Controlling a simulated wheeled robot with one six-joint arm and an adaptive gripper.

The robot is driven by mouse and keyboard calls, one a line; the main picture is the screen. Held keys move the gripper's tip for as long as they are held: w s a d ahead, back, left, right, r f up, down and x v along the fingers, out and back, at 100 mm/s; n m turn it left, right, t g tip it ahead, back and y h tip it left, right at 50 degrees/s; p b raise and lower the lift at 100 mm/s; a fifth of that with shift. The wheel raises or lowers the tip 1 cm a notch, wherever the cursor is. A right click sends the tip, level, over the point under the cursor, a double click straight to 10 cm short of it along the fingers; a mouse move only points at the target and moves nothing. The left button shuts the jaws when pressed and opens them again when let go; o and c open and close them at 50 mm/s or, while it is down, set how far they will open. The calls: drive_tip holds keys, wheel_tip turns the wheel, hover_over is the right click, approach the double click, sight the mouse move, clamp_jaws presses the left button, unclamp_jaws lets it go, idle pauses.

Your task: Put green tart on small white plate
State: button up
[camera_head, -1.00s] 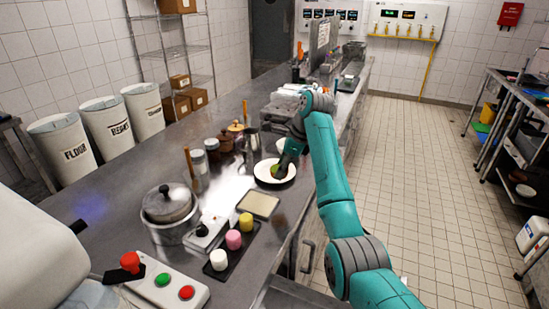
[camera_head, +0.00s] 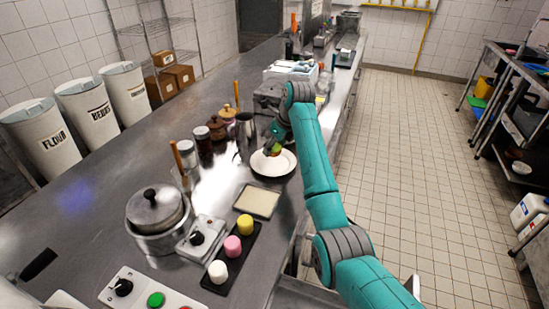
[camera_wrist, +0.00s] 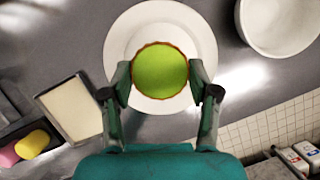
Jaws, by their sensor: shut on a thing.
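The green tart (camera_wrist: 159,71) is round with a brown crust rim. My gripper (camera_wrist: 160,82) is shut on it, one finger on each side, in the wrist view. The small white plate (camera_wrist: 160,106) lies beneath the tart, and its rim shows all around behind it. In the head view my gripper (camera_head: 272,147) is over the white plate (camera_head: 273,163), with the tart (camera_head: 275,154) partly hidden by the fingers. I cannot tell how large the gap between tart and plate is.
A white bowl (camera_wrist: 280,20) stands beside the plate. A cream rectangular tray (camera_head: 257,201) and a black tray (camera_head: 222,277) with white, pink and yellow pieces lie nearer. A steel pot (camera_head: 157,217) and a metal pitcher (camera_head: 246,135) stand to the left.

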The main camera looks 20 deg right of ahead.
sight(275, 164)
drive_tip(key=shift+f, duration=2.35)
drive_tip(key=shift+f, duration=0.1)
drive_tip(key=o, duration=0.8)
drive_tip(key=shift+c, duration=0.2)
drive_tip(key=v, duration=1.2)
drive_tip(key=shift+s+d, duration=0.1)
